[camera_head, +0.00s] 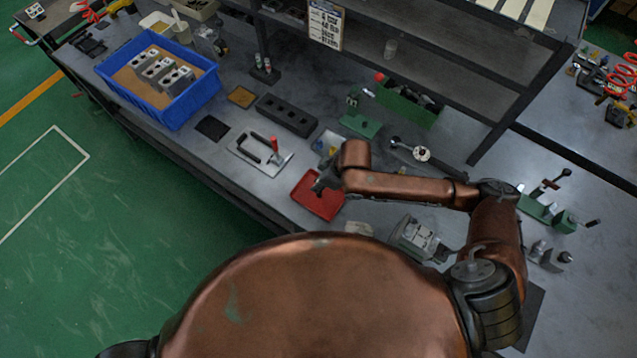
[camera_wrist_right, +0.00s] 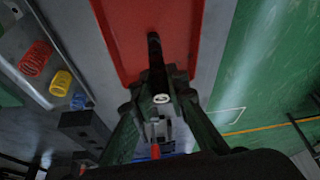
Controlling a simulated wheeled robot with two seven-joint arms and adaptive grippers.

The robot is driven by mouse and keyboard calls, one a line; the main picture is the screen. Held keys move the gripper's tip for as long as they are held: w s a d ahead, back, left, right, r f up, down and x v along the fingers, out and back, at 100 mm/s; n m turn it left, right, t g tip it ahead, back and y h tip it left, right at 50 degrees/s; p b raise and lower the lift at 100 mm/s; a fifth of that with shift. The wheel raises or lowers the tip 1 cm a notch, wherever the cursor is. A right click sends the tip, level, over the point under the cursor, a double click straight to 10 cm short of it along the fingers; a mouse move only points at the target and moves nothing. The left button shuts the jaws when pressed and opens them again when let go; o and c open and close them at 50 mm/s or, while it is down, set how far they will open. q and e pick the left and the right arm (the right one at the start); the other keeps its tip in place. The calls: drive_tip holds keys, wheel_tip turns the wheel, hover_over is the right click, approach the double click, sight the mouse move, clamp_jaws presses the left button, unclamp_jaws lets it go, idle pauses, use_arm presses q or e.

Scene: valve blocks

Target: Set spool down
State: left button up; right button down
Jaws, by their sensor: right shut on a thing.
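My right gripper (camera_head: 322,184) is over the red tray (camera_head: 309,207) on the workbench. In the right wrist view, the gripper (camera_wrist_right: 160,88) is shut on the spool (camera_wrist_right: 161,99), a thin dark part with a pale ring-shaped end facing the camera. The spool's dark length points out over the red tray (camera_wrist_right: 130,28). Whether it touches the tray floor cannot be told. In the head view the spool is too small and dark to separate from the gripper. My left gripper is not in view.
A grey plate (camera_head: 245,163) with a red-handled clamp lies left of the tray. A dark block with holes (camera_head: 287,115) and a blue crate (camera_head: 145,110) holding metal blocks stand farther left. A green bin (camera_head: 408,105) and a shelf stand behind. The bench's front edge is close to the tray.

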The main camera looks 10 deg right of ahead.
drive_tip(key=c, duration=1.9)
unclamp_jaws()
drive_tip(key=shift+f, duration=0.1)
drive_tip(key=p+v, duration=0.1)
drive_tip(key=v, duration=1.1)
